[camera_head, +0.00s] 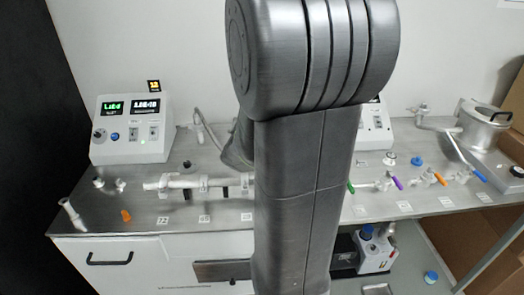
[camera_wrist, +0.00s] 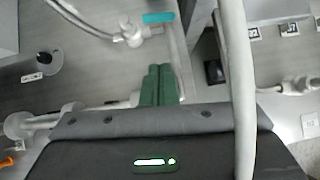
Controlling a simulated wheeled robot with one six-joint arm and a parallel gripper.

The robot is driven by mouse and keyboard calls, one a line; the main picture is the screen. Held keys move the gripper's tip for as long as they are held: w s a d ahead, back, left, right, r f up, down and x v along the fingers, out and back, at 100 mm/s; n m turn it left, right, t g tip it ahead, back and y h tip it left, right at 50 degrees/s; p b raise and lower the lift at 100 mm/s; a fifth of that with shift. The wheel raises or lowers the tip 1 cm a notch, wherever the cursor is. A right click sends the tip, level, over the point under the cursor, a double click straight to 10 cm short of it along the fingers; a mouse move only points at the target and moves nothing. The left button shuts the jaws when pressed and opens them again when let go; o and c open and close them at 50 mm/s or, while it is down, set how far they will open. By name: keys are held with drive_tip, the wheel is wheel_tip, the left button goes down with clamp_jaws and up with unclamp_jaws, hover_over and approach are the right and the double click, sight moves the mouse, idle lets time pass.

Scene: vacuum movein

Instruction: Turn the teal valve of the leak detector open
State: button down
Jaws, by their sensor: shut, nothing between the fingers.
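The teal valve handle (camera_wrist: 159,17) shows at the top centre of the wrist view, as a short flat bar beside a white valve body (camera_wrist: 131,33) on pale piping. My gripper (camera_wrist: 159,68) has two green fingers lying side by side, shut and empty. In the wrist picture the fingertips are just below the teal handle, with a visible gap. Whether they are level with it in height cannot be told. In the head view my arm hides both the gripper and the teal handle. I cannot tell which unit is the leak detector.
A white instrument box (camera_head: 132,129) with lit displays stands at the back left of the metal bench. Green (camera_head: 351,188), purple (camera_head: 398,183) and blue (camera_head: 480,175) handles line the right side. An orange piece (camera_head: 126,215) is at the left. A pale hose (camera_wrist: 238,80) crosses the wrist view.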

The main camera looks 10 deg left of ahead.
drive_tip(key=b+x, duration=0.2)
drive_tip(key=x, duration=0.4)
drive_tip(key=shift+f+b, duration=0.3)
drive_tip(key=shift+f, duration=0.05)
drive_tip(key=w, duration=0.2)
drive_tip(key=w+p, duration=0.1)
drive_tip(key=shift+a, duration=0.25)
drive_tip(key=shift+w+f, duration=0.2)
drive_tip(key=shift+w, duration=0.4)
drive_tip(key=shift+w+a+r+p, duration=0.1)
drive_tip(key=shift+w+p, duration=0.4)
drive_tip(key=shift+w, duration=0.05)
drive_tip(key=shift+s+b, duration=0.1)
drive_tip(key=shift+b, duration=0.2)
